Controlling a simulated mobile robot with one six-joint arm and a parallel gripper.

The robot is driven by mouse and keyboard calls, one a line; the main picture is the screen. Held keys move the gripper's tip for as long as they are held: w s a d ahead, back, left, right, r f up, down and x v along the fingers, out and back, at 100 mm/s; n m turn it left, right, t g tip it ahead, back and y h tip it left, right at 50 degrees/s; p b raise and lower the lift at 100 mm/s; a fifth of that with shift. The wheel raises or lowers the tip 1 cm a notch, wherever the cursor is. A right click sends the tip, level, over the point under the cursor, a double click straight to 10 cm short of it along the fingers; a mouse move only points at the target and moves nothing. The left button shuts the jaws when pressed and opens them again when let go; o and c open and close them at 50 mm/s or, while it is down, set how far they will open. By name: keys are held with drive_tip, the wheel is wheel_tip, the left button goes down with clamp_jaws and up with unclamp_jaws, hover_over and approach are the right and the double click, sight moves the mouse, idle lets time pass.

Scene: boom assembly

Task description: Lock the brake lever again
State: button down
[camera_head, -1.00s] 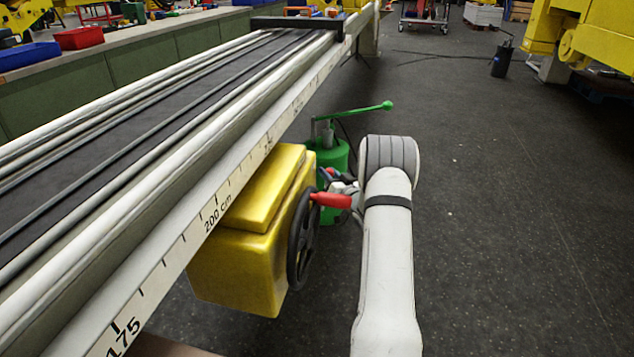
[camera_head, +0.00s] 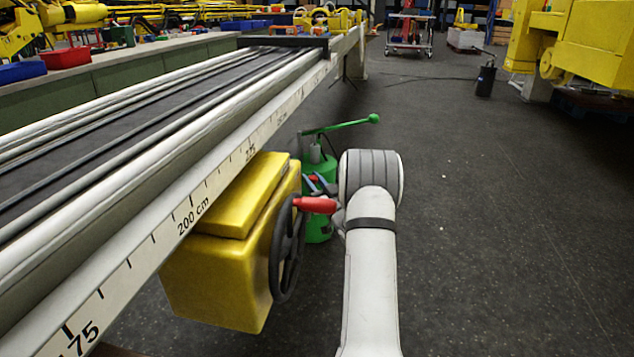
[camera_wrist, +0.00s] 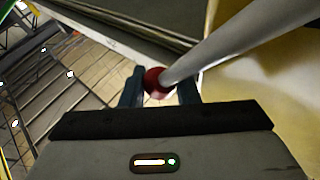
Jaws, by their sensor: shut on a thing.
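The brake lever is a grey rod (camera_wrist: 215,52) with a red ball knob (camera_wrist: 153,82) in the wrist view. It comes in from the upper right, and its knob lies between the two dark fingers of my gripper (camera_wrist: 161,84). My gripper is shut on the lever at the knob.
The yellow box (camera_head: 215,280) with the handwheel hangs beside the long rail (camera_head: 150,245) with a cm scale. A green canister (camera_head: 318,225) with a green lever (camera_head: 345,126) stands just behind my gripper.

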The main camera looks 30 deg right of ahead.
drive_tip(key=c, duration=1.1)
unclamp_jaws()
drive_tip(key=shift+a, duration=0.1)
drive_tip(key=shift+s+f, duration=0.1)
